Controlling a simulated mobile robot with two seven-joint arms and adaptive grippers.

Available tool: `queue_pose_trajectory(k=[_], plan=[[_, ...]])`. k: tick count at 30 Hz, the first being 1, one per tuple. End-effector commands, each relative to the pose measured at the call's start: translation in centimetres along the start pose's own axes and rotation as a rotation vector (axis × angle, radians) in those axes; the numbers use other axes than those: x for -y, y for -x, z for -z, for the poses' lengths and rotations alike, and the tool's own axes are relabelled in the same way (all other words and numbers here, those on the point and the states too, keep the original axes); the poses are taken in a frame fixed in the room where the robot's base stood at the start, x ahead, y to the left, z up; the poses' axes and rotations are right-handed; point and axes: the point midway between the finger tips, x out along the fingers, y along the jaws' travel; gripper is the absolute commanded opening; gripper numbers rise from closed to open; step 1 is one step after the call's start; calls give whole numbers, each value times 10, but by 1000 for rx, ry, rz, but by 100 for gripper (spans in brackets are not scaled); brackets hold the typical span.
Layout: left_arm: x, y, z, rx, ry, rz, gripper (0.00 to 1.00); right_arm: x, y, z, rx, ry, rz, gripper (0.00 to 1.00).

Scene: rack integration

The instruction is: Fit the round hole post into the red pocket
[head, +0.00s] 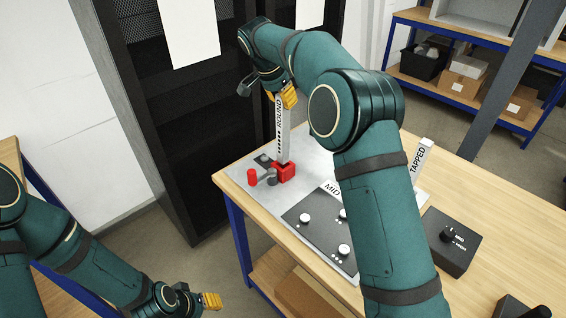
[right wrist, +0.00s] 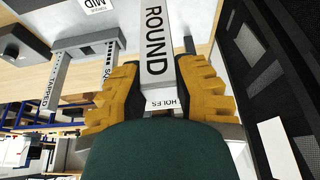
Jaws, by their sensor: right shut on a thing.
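The round hole post (head: 282,135) is a tall grey bar marked ROUND, standing nearly upright at the far left of the table. My right gripper (head: 289,96) is shut on its upper part. In the right wrist view the post (right wrist: 154,45) lies between the yellow fingers (right wrist: 158,88). The red pocket (head: 286,174) is a small red block on the grey plate. The post's lower end meets the pocket's top; I cannot tell how deep it sits. My left gripper (head: 211,301) is low at the front left, away from the table; its opening is unclear.
A dark panel with white knobs (head: 318,222) lies nearer. A black rack (head: 190,130) stands behind.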

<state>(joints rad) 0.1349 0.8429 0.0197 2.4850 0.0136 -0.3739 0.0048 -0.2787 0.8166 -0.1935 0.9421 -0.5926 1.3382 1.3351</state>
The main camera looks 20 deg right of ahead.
Motion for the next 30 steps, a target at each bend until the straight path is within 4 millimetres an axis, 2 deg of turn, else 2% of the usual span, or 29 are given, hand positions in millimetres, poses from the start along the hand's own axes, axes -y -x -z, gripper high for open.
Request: queue_pose_trajectory(k=[30], plan=[[-2, 6, 1, 0, -1, -1, 47, 0, 1, 0, -1, 0, 1, 0]])
